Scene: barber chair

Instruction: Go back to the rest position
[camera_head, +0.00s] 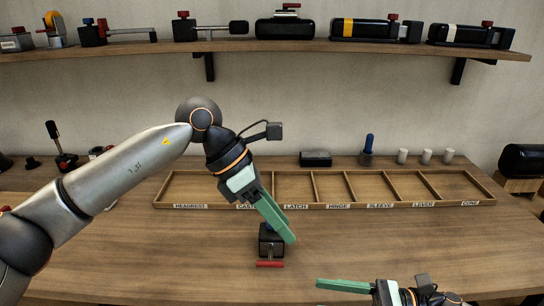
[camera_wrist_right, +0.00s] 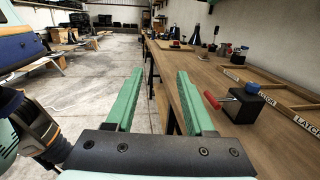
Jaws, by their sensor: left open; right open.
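My left arm comes in from the left in the head view. Its gripper (camera_head: 274,215) with green fingers points down in front of the compartment tray, just above and partly over a small black block with a red handle (camera_head: 270,264). The fingers overlap in this view and nothing shows in them. My right gripper (camera_head: 345,286) is low at the front edge of the bench. In the right wrist view its two green fingers (camera_wrist_right: 155,105) stand wide apart and empty, with floor and bench edge beyond. The black block with its red handle (camera_wrist_right: 238,104) also shows there, right of the fingers.
A wooden tray (camera_head: 325,206) with labelled compartments lies across the bench (camera_head: 190,250). Several small parts, including a blue-topped one (camera_head: 368,145), stand behind it. A wall shelf (camera_head: 130,47) holds several devices. The front bench between the arms is mostly clear.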

